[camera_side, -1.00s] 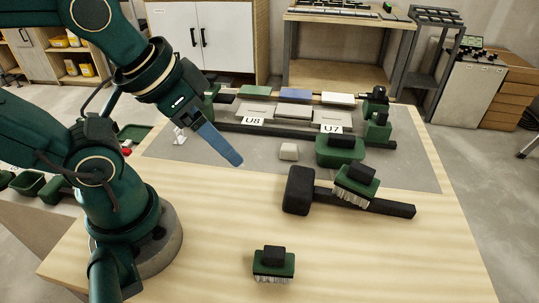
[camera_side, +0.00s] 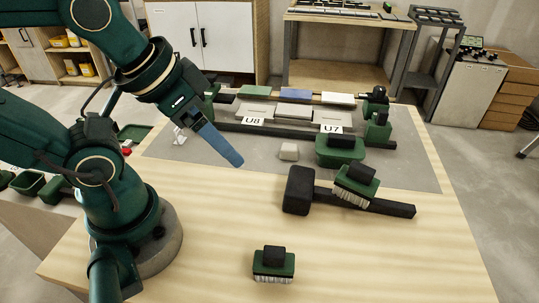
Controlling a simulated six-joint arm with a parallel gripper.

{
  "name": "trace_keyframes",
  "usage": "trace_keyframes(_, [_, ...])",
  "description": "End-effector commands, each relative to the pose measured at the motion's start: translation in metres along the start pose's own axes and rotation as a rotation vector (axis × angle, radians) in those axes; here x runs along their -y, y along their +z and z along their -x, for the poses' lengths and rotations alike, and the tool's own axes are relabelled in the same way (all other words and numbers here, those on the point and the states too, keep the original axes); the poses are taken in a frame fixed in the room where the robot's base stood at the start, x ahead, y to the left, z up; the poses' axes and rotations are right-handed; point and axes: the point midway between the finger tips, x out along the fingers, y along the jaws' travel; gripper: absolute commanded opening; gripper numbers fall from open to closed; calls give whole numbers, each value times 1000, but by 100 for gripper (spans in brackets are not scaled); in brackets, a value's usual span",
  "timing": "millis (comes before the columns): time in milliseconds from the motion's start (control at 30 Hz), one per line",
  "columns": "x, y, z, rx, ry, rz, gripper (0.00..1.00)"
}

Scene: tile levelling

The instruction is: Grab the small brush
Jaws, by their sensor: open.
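A small green brush (camera_side: 273,265) with a black grip and pale bristles stands bristles down on the bare wood at the front of the table. A similar green brush (camera_side: 355,185) rests tilted on the handle of a black mallet (camera_side: 299,190). My gripper (camera_side: 228,157) is above the grey mat, up and to the left of both brushes and apart from them. Its blue fingers overlap in this view, so the gap between them is hidden. Nothing shows held in it.
A larger green block with a black grip (camera_side: 341,150) and a small pale block (camera_side: 289,151) sit on the grey mat (camera_side: 420,165). Behind them is a fixture with tiles marked U8 and U7. Wood around the front brush is clear.

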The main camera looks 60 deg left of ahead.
Motion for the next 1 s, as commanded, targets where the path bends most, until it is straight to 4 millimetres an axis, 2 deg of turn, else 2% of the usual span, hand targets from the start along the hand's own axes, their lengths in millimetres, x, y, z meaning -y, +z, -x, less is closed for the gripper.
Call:
trace_keyframes(167, [0, -8, 12, -5, 0, 0, 79])
trace_keyframes(367, [0, -25, 44, -7, 0, 0, 79])
trace_keyframes(400, [-2, -23, 44, 26, 12, 20, 79])
trace_keyframes(600, [-29, -2, 27, 307, 129, 241, 79])
trace_keyframes(767, [-57, 10, 24, 582, 227, 469, 79])
trace_keyframes(867, [-77, 11, 26, 793, 291, 648, 79])
trace_keyframes(1000, [-99, 2, 32, 1071, 364, 883, 79])
